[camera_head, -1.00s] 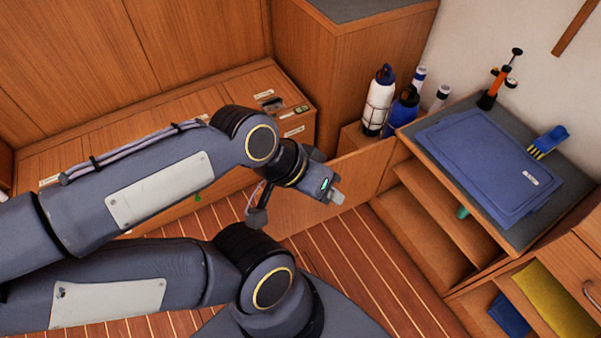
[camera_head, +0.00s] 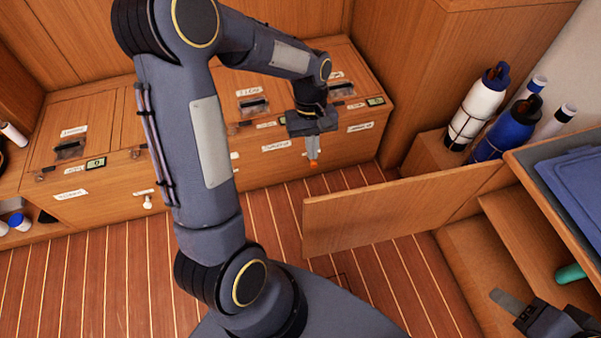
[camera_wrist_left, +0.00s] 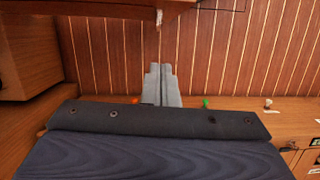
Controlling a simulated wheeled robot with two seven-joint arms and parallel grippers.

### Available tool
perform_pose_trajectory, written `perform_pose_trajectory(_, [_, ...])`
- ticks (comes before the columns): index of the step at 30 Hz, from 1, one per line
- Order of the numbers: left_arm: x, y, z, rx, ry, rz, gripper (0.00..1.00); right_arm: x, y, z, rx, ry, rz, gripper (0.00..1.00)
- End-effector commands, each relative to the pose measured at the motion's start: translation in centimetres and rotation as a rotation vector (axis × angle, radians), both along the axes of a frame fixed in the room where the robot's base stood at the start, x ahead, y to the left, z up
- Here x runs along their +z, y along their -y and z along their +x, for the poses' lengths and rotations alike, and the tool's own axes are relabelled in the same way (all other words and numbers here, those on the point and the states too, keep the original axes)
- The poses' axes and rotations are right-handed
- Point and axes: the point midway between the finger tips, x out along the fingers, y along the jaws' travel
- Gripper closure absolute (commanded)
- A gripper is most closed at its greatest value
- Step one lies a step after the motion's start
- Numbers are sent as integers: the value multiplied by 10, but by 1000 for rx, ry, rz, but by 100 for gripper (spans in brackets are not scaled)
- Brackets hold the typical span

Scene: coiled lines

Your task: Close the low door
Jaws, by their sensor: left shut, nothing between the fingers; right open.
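The low door (camera_head: 400,208) is a plain wooden panel standing open in the head view, reaching left from the low cabinet (camera_head: 480,262) over the floor. Its free end is at the left. My left gripper (camera_head: 313,156) is shut and empty, pointing down beyond the door's free end, by the bench front and apart from the door. Its closed fingers also show in the left wrist view (camera_wrist_left: 161,85), over the plank floor. My right gripper (camera_head: 512,305) is open at the lower right, near the cabinet opening, and partly cut off by the frame.
A wooden bench (camera_head: 270,165) with labelled lids and small knobs runs along the back. A white bottle (camera_head: 478,105) and a blue bottle (camera_head: 508,130) stand behind the door. A blue board (camera_head: 575,185) lies on the counter at right. The striped floor (camera_head: 90,275) is clear.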

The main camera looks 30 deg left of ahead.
Motion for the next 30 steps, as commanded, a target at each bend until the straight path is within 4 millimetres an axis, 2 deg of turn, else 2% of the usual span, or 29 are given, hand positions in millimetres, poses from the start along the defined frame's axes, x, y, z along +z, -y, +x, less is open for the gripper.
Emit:
perform_pose_trajectory(5, [-26,5,-6,-3,-5,-1,100,-9,0,0,0,1,0,50])
perform_pose_trajectory(15, [-96,18,-18,-3,-5,-2,100,-31,0,0,0,1,0,50])
perform_pose_trajectory(22, [-93,40,-39,-6,2,-2,100,-35,0,0,0,0,0,50])
perform_pose_trajectory(30, [-92,46,-45,-3,1,-1,100,-36,0,0,0,0,0,50])
